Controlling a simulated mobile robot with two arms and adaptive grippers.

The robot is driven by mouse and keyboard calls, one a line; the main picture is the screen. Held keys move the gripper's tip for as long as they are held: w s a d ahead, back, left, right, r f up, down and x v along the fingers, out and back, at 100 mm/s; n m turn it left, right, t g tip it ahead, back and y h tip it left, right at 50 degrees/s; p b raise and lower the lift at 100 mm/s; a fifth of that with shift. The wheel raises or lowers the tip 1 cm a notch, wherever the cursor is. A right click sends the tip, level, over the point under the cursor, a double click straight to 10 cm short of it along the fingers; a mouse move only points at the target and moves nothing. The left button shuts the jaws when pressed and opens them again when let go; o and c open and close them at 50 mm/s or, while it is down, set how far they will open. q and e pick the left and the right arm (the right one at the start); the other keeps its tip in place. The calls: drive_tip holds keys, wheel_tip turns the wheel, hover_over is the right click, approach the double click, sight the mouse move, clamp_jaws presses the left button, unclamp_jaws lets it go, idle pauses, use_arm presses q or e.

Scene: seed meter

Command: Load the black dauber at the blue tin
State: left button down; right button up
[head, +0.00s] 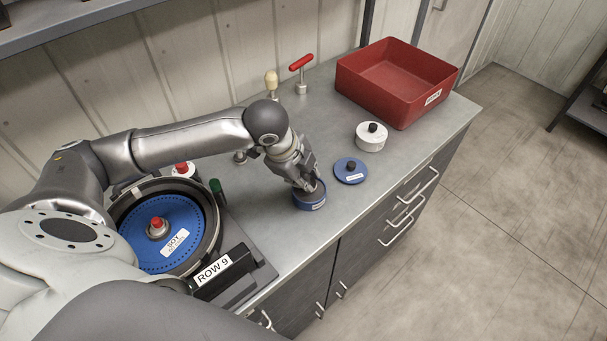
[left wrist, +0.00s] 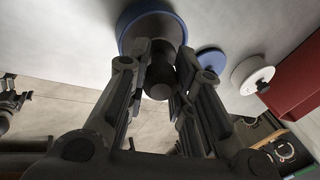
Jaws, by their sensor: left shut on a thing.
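The blue tin (head: 309,204) stands on the bench near its front edge and also shows in the left wrist view (left wrist: 133,17). My left gripper (head: 307,184) points down over the tin, shut on the black dauber. The dauber's dark round knob (left wrist: 159,77) shows between the fingers in the left wrist view. Its lower end is at the tin's mouth; how deep it sits is hidden. The blue lid (head: 354,177) with a black knob lies flat on the bench, right of the tin.
A white tin (head: 369,143) with a black knob stands behind the lid. A red bin (head: 430,99) is at the back right. The seed meter with its blue disc (head: 150,247) is at left. Red-handled and pale-knobbed tools (head: 301,75) stand at the back.

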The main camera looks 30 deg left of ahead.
use_arm(q)
drive_tip(key=shift+f, duration=0.55)
idle(0.7)
drive_tip(key=shift+s+f+p, duration=0.15)
drive_tip(key=shift+p, duration=0.2)
idle(2.1)
wheel_tip(320, 180, up, 7)
drive_tip(key=p, duration=0.8)
drive_tip(key=shift+p, duration=0.35)
idle(0.5)
